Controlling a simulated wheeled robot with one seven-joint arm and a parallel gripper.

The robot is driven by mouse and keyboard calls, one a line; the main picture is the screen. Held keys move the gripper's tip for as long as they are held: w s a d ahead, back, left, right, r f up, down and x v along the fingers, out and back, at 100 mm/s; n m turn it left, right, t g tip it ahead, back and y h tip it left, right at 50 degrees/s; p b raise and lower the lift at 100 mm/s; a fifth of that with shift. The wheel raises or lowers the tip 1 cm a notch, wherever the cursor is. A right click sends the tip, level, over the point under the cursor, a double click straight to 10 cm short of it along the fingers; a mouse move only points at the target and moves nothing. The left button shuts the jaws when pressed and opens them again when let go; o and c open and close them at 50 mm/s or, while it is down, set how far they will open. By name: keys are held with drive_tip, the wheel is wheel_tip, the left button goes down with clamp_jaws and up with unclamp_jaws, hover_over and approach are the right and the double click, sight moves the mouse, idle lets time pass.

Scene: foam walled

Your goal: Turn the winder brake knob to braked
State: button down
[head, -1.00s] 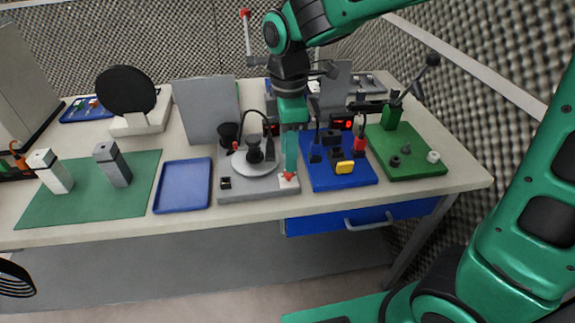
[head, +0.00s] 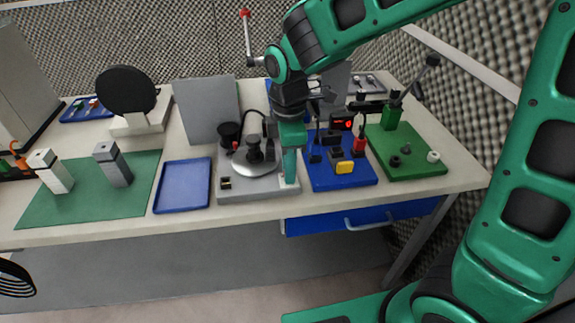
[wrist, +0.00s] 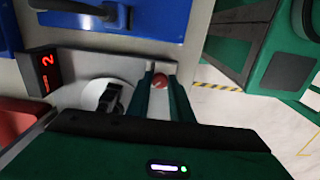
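The winder is a grey base (head: 236,187) with a pale round disc (head: 240,165) and a black hub on top. Its small red brake knob (wrist: 160,81) sits at the front edge of the base and shows in the wrist view. My gripper (head: 290,180) points straight down at the front right corner of the base and hides the knob in the head view. In the wrist view my two green fingers (wrist: 163,84) stand on either side of the knob, apparently not closed on it. The knob's pointer direction cannot be read.
A blue board (head: 325,180) with a yellow block stands just right of the winder, and a green board (head: 420,166) beyond it. An empty blue tray (head: 182,186) lies to the left. A grey upright panel (head: 203,112) and a black cable stand behind the disc.

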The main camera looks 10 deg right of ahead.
drive_tip(key=shift+w+r+m, duration=0.1)
drive_tip(key=shift+m, duration=0.3)
drive_tip(key=m, duration=0.3)
drive_tip(key=shift+m, duration=0.4)
drive_tip(key=m, duration=0.4)
drive_tip(key=shift+w+m, duration=0.1)
drive_tip(key=shift+m, duration=0.2)
drive_tip(key=m, duration=0.8)
drive_tip(key=shift+m, duration=0.3)
drive_tip(key=c, duration=1.6)
unclamp_jaws()
drive_tip(key=shift+o, duration=0.2)
